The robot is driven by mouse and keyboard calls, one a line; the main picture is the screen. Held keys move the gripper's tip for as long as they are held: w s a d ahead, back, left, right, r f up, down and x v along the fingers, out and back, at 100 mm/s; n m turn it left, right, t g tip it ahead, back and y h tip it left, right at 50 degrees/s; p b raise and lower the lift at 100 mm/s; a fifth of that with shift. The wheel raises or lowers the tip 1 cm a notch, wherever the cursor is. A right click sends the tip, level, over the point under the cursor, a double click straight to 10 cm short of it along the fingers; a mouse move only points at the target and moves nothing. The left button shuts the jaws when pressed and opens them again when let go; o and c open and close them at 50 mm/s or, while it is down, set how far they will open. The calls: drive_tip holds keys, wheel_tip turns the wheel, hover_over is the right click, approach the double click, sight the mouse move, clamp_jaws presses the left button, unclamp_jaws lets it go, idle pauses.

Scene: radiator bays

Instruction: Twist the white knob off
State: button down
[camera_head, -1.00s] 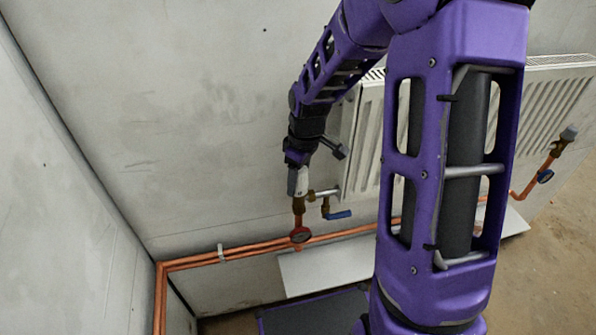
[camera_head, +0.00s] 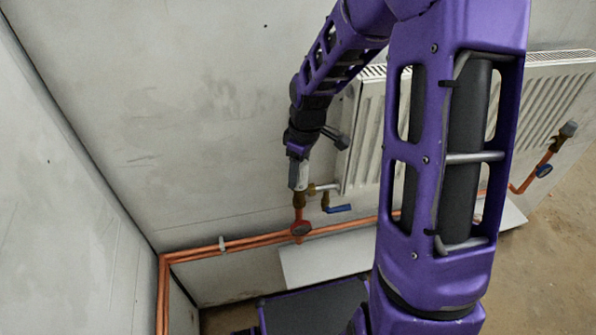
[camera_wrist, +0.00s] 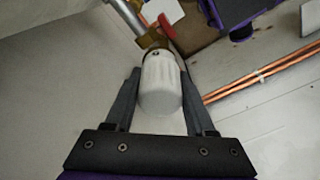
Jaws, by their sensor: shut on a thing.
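The white knob (camera_wrist: 160,84) is a ribbed cylinder on a brass valve (camera_wrist: 152,38) in the wrist view. My gripper (camera_wrist: 160,85) has a dark finger on each side of the knob and is shut on it. In the head view the knob (camera_head: 300,176) shows pale below my wrist, partly hidden by the gripper (camera_head: 299,172). It stands upright on the brass valve (camera_head: 299,200) at the left end of the radiator, atop a copper pipe. I see no gap between knob and valve.
A white radiator (camera_head: 365,140) hangs right of the valve, partly behind my arm. Copper pipes (camera_head: 240,244) run along the wall. A second valve (camera_head: 562,138) is at far right.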

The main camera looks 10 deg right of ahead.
drive_tip(key=shift+w+r, duration=0.2)
drive_tip(key=c, duration=0.6)
unclamp_jaws()
drive_tip(key=o, duration=0.6)
drive_tip(key=shift+s, duration=0.1)
drive_tip(key=shift+r+p, duration=1.1)
drive_tip(key=shift+r, duration=0.25)
drive_tip(key=shift+r+p, duration=0.35)
drive_tip(key=shift+r, duration=2.25)
